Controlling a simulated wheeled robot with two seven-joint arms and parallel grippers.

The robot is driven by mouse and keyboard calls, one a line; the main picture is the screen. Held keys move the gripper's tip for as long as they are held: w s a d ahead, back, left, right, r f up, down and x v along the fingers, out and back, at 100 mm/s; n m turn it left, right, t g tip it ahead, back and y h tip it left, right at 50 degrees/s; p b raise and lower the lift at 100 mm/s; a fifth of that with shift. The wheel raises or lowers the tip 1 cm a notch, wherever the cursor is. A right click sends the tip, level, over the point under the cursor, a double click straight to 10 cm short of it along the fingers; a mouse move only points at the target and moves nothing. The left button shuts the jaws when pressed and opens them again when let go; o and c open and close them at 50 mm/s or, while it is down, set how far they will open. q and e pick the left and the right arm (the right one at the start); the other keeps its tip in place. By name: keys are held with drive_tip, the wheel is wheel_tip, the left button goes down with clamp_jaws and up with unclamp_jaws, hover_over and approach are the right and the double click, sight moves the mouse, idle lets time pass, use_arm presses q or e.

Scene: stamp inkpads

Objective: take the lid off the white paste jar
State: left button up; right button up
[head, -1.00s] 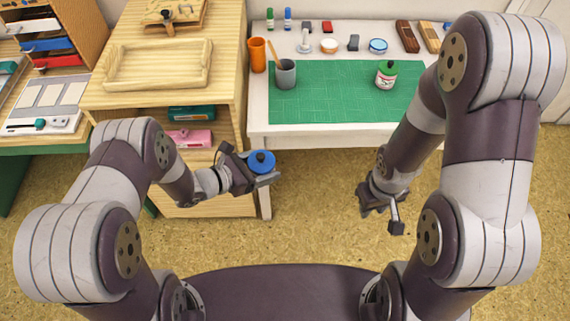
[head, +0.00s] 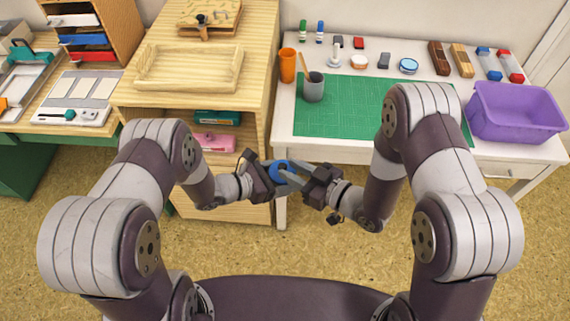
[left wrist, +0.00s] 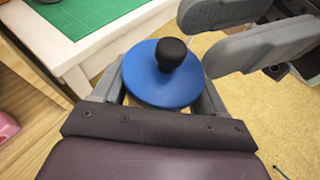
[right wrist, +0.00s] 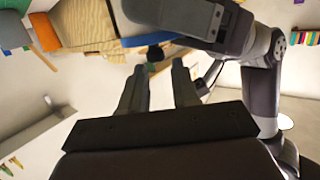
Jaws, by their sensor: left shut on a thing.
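A round blue lid (head: 276,168) with a black knob sits at my left gripper (head: 284,174), in front of the wooden cabinet. In the left wrist view the blue lid (left wrist: 148,84) lies between the left fingers, its black knob (left wrist: 172,53) pointing up. The jar body under the lid is hidden, so I cannot tell its colour. My left gripper is shut on this jar. My right gripper (head: 296,178) is open, its fingers close to the lid. In the right wrist view the knob (right wrist: 155,52) shows just beyond its parted fingertips, with no clear contact.
The white table (head: 455,150) behind holds a green mat (head: 350,118), a grey cup (head: 313,88), an orange cup (head: 287,66) and a purple bin (head: 515,112). A wooden tray (head: 187,85) stands on the cabinet. Open floor lies around the grippers.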

sight(280, 165)
drive_tip(key=shift+x, duration=2.3)
drive_tip(key=shift+c, duration=0.2)
clamp_jaws()
drive_tip(key=shift+r, duration=1.1)
drive_tip(key=shift+r, duration=0.1)
